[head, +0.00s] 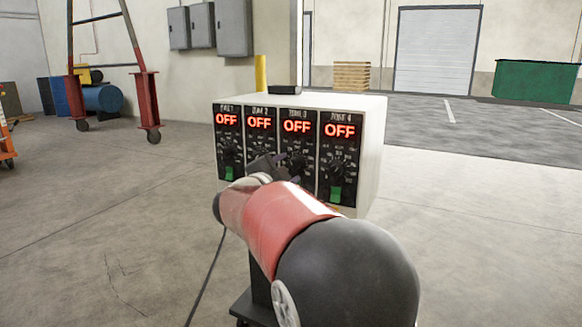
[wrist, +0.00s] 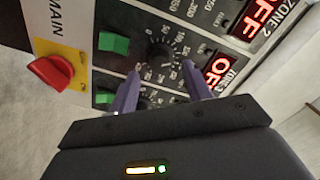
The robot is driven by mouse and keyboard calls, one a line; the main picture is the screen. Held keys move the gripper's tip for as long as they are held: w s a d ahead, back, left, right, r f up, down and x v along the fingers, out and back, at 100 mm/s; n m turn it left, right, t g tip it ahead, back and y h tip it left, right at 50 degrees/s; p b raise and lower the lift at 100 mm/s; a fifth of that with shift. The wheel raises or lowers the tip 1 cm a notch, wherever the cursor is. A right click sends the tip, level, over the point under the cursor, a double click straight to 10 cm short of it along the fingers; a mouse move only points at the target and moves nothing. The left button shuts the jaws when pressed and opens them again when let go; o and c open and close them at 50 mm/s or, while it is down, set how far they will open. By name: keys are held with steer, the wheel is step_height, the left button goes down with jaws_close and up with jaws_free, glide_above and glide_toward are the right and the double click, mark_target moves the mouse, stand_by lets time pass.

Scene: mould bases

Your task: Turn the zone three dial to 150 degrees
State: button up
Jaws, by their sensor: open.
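The zone three dial (head: 296,162) is a round black knob on the third panel of a white control box, under a red display reading OFF. In the wrist view the dial (wrist: 158,54) shows between and just beyond my fingertips, ringed by white numbers. Its pointer is too small to read. My gripper (wrist: 160,70) is open and empty, one finger on each side of the knob; contact cannot be told. In the head view my gripper (head: 275,160) is in front of the second and third panels, and my arm covers part of the box's lower front.
The zone four dial (head: 337,169) is to the right of zone three. Green switches (wrist: 113,43) sit below the dials. A red main knob on a yellow plate (wrist: 48,72) is at the left of the wrist view. Open floor surrounds the box.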

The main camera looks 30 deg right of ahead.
steer(key=shift+v, duration=2.15)
steer(key=s+a+r+n+t+y+p, duration=0.1)
steer(key=a+r+n+t+y+p, duration=0.2)
steer(key=a+r+n+t+y, duration=0.4)
steer(key=s+a+f+n+g+y+p, duration=0.3)
steer(key=s+a+f+n+g+y, duration=0.1)
steer(key=s+a+n+y, duration=0.4)
steer(key=s+d+f+n+g+p, duration=0.1)
steer(key=s+f+n+g, duration=0.2)
steer(key=s, duration=0.7)
steer(key=s+d+f+n+g+p, duration=0.1)
steer(key=s+f+n+g+p, duration=0.1)
steer(key=s+f+g, duration=0.3)
steer(key=s+f+n, duration=0.1)
steer(key=s+f, duration=0.2)
steer(key=s, duration=0.3)
steer(key=shift+s+d+n+h, duration=0.3)
steer(key=shift+s+d+h, duration=0.05)
steer(key=shift+h, duration=0.05)
steer(key=shift+c, duration=0.4)
